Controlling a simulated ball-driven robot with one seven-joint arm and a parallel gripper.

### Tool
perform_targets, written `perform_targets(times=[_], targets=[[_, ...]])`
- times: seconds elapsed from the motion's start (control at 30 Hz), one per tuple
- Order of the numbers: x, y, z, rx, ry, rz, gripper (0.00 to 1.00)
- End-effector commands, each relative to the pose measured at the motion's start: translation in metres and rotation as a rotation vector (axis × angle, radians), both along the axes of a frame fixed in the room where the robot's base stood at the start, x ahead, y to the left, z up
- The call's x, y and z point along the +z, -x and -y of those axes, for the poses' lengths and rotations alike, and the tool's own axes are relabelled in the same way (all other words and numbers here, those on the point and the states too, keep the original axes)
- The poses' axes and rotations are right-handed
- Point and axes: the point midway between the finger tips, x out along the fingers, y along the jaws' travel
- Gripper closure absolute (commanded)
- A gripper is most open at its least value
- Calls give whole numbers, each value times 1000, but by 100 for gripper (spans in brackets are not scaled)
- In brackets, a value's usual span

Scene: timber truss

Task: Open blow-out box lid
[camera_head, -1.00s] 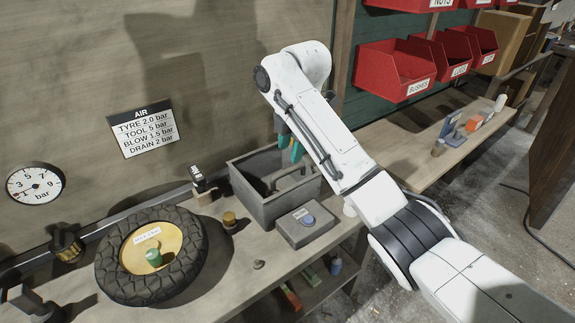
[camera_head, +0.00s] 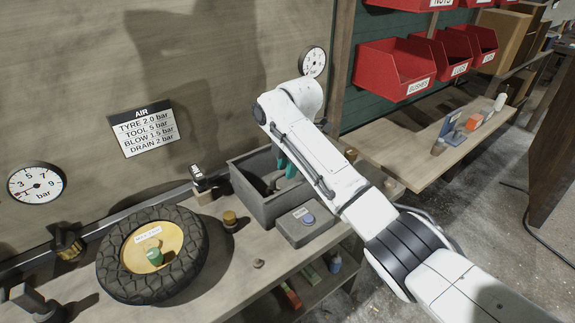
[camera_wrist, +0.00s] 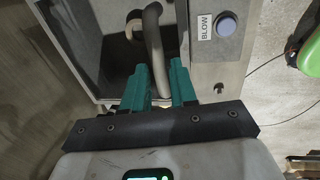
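The grey blow-out box (camera_head: 262,207) stands on the bench, with a dark interior showing at its top. Its lower right section carries a blue knob (camera_head: 308,219); the wrist view shows this knob (camera_wrist: 226,25) beside a "BLOW" label. A curved grey bar (camera_wrist: 153,40) crosses the dark interior in the wrist view. My gripper (camera_wrist: 161,66) has its teal fingers apart, one on each side of the bar. I cannot tell whether they touch it. In the head view my gripper (camera_head: 287,163) is over the box, partly hidden by my arm. I cannot make out a separate lid.
A tyre (camera_head: 152,255) lies on the bench left of the box. A small brass-coloured cup (camera_head: 230,219) stands between them. A gauge (camera_head: 314,62) is on the wall behind my arm. Red bins (camera_head: 393,72) hang at right. The bench front has some clear room.

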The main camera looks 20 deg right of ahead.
Motion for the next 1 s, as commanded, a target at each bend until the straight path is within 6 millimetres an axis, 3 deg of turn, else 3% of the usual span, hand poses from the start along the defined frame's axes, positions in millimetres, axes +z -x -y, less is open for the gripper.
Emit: perform_targets(times=[0.27, 0.77, 1.0], targets=[[0, 0, 0, 0, 0, 0, 100], [1, 0, 0, 0, 0, 0, 100], [11, -11, 1, -1, 1, 2, 100]])
